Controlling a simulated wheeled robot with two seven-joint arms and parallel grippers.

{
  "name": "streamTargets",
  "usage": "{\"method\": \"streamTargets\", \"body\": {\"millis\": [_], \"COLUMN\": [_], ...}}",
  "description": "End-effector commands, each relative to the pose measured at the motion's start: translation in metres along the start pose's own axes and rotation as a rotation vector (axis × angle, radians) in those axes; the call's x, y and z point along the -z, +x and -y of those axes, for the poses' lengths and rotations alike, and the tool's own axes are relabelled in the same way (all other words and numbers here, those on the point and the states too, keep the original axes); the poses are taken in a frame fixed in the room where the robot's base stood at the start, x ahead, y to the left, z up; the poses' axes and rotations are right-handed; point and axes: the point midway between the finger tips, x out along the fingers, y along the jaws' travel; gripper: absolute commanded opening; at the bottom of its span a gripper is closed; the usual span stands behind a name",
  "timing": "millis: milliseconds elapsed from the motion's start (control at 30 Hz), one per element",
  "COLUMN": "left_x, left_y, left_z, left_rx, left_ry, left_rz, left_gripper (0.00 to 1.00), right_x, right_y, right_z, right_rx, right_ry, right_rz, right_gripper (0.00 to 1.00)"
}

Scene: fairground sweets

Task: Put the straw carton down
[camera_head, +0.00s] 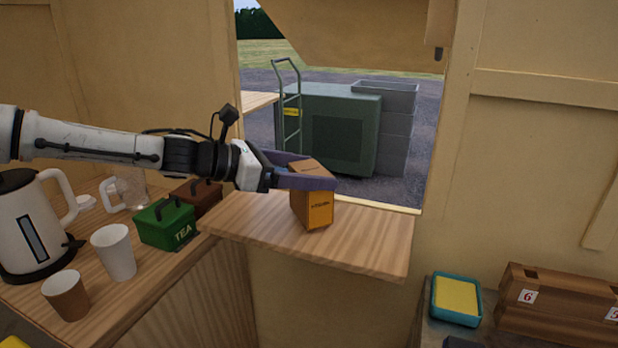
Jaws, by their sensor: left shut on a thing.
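The straw carton (319,211) is a small orange-brown box with dark print on its front. It is upright over the wooden serving ledge (370,245) below the hatch opening. Its base looks at or very near the ledge surface; I cannot tell whether it bears on it. My left gripper (308,174) comes in from the left and is shut on the carton near its top, with one purple-grey finger across the near side and the other behind. My right gripper is not in view.
Left of the ledge, a counter holds a kettle (30,225), a white cup (114,252), a brown cup (66,295), a glass jug (131,188), a green tea tin (166,222) and a brown tin (197,196). The ledge's right part is clear. A sponge tray (456,300) and wooden boxes (555,305) stand lower right.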

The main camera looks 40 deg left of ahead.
Motion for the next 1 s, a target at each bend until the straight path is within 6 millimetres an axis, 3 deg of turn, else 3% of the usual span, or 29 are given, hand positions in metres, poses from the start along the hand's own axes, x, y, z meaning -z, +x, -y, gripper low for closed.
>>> {"method": "streamTargets", "body": {"millis": [100,433,467,567,1000], "left_x": [0.0089,0.0116,0.0124,0.0113,0.0079], "left_y": [0.0029,0.0037,0.0037,0.0033,-0.0009], "left_z": [0.0000,-0.0001,-0.0001,-0.0001,-0.0008], "left_rx": [0.000,-0.001,-0.001,-0.001,-0.002], "left_ry": [0.000,0.002,0.001,0.000,0.002], "left_rz": [0.002,0.003,0.001,0.001,0.002], "left_gripper": [0.42,0.42,0.76,0.93,0.93], "right_x": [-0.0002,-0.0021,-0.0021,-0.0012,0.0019], "right_y": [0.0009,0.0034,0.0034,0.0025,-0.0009], "right_z": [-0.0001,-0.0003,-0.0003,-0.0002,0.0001], "right_rx": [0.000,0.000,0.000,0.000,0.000], "right_ry": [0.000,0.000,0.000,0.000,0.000], "right_rz": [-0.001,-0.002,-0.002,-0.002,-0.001], "right_gripper": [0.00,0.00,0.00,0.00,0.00]}}
